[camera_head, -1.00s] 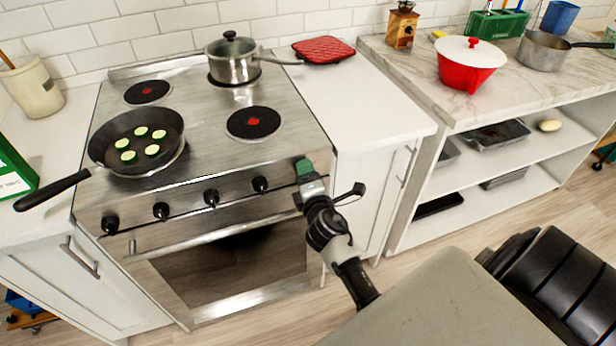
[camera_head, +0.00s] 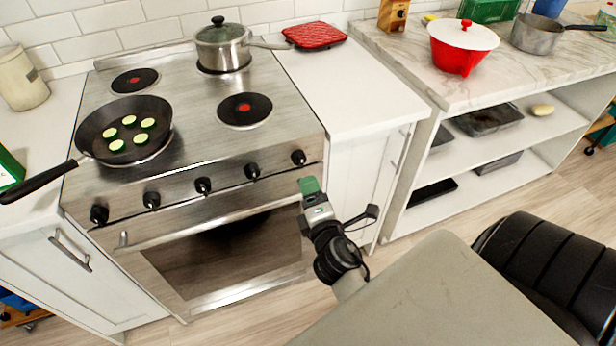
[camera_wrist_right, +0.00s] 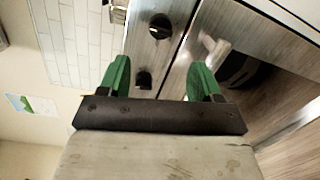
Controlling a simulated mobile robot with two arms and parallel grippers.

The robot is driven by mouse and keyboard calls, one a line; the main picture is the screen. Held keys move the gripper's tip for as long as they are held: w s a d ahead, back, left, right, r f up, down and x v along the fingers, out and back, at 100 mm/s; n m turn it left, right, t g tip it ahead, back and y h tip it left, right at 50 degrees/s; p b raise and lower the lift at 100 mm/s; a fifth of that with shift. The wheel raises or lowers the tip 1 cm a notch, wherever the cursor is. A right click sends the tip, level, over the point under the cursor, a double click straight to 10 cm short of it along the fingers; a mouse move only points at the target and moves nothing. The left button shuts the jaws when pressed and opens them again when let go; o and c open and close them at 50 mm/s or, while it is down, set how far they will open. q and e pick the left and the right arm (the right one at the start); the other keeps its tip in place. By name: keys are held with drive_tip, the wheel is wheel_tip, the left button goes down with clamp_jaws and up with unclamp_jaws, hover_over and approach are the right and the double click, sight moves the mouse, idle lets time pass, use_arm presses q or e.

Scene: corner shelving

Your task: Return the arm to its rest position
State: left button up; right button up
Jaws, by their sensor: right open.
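My right gripper (camera_head: 309,187) is in front of the stove's right front edge in the head view, below the rightmost knob. It holds nothing. In the right wrist view, its two green fingers (camera_wrist_right: 160,78) stand wide apart with nothing between them. Beyond them are stove knobs (camera_wrist_right: 160,27) and the oven front. My left gripper is not in view.
The stove (camera_head: 190,215) carries a black frying pan (camera_head: 97,134) with several green slices and a lidded steel pot (camera_head: 224,48). A white counter (camera_head: 350,90) is right of it. A red pot (camera_head: 462,48) stands on the marble shelf unit (camera_head: 400,50). Open floor lies in front.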

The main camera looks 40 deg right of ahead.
drive_tip(key=shift+s+a, duration=0.1)
drive_tip(key=shift+s, duration=0.1)
idle(0.4)
drive_tip(key=s+a+f+m+g+y, duration=0.2)
drive_tip(key=s+f, duration=0.1)
drive_tip(key=f, duration=0.7)
drive_tip(key=s+a+f+m+g+y, duration=0.1)
drive_tip(key=s+a+f+m+g, duration=0.15)
drive_tip(key=f, duration=0.65)
drive_tip(key=s+a+f+m+g+y, duration=0.1)
drive_tip(key=s+a+f+g+y, duration=0.15)
drive_tip(key=f, duration=0.75)
drive_tip(key=s+f+m+g, duration=0.3)
drive_tip(key=s+f, duration=0.2)
drive_tip(key=s, duration=0.4)
drive_tip(key=s+d+f+m+g, duration=0.1)
drive_tip(key=s+f+m+g, duration=0.1)
drive_tip(key=s+f, duration=0.4)
drive_tip(key=s+d+f+m+g, duration=0.1)
drive_tip(key=s+f+m+g, duration=0.2)
drive_tip(key=s, duration=0.9)
wheel_tip(320, 180, down, 4)
drive_tip(key=shift+r+m+g+p, duration=0.25)
drive_tip(key=shift+m+g+p, duration=0.05)
drive_tip(key=shift+m+p, duration=0.05)
